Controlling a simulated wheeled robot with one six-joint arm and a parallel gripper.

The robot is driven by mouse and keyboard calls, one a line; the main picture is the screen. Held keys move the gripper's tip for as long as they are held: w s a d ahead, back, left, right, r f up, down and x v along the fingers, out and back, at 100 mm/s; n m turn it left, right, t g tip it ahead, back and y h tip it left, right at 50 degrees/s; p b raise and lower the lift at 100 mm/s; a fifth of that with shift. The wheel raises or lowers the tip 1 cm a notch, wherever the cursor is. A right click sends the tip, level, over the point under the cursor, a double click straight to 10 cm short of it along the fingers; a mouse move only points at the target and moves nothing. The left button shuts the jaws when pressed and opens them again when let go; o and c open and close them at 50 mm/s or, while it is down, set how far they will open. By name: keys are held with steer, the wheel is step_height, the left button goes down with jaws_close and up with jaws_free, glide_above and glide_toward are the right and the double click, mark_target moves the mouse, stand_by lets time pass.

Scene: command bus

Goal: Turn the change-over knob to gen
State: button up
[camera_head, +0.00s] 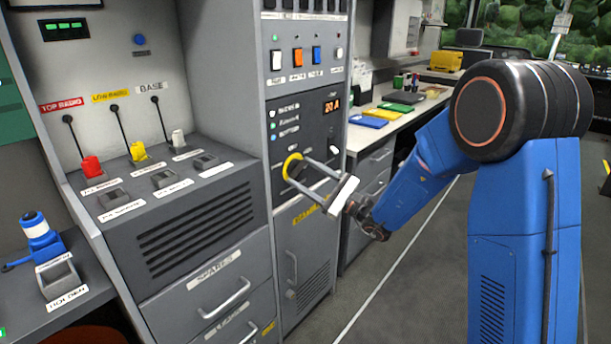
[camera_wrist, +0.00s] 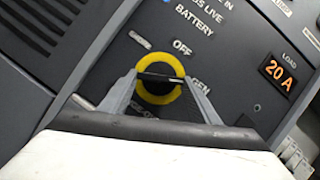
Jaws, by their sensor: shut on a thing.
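The change-over knob is a black knob with a yellow ring (camera_head: 292,167) on the dark panel of the grey cabinet. It also shows in the wrist view (camera_wrist: 158,95), with a dark bar across it that lies nearly level in that picture. The labels OFF (camera_wrist: 182,47) and GEN (camera_wrist: 200,84) stand around the ring; another label below is partly hidden by a finger. My gripper (camera_head: 299,172) reaches the knob from the right, and its two fingers (camera_wrist: 160,82) are shut on the knob, one on each side.
The panel has a display reading 20 A (camera_head: 331,104) above right of the knob. Rocker switches (camera_head: 297,57) sit higher up. Left stands a sloped desk with red, yellow and white plugs (camera_head: 92,166). Drawer handles (camera_head: 224,298) stick out below.

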steer(key=shift+f, duration=0.1)
steer(key=o, duration=1)
steer(key=shift+o, duration=0.2)
steer(key=shift+d, duration=0.1)
steer(key=v, duration=1.7)
steer(key=shift+d, duration=0.2)
